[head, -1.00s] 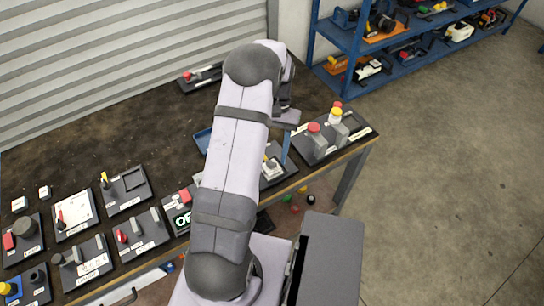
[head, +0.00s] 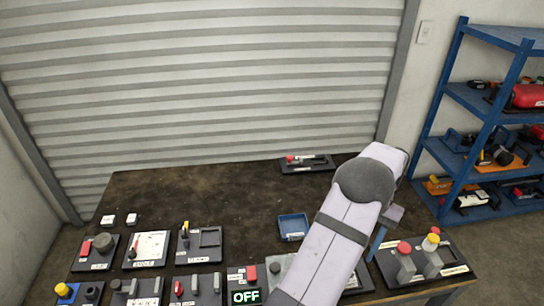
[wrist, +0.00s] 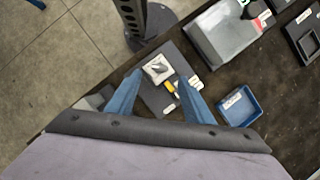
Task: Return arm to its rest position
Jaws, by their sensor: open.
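My arm (head: 340,225) reaches up from the bottom of the head view over the right part of the dark table. My gripper (head: 373,258) points down there, with one blue finger showing. In the wrist view both blue fingers of my gripper (wrist: 157,78) are spread apart with nothing held between them. Beyond the fingertips lies a small dark panel with a white square switch base (wrist: 157,68) and a yellow piece. The gap between fingertips and panel is hard to judge. My arm hides part of this panel in the head view.
Several control panels line the table's front, one with a lit OFF display (head: 246,297). A panel with red and yellow buttons (head: 425,262) stands right of my gripper. A blue tray (head: 293,228) lies left of my arm. Blue shelving (head: 462,100) stands right. The table's back left is bare.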

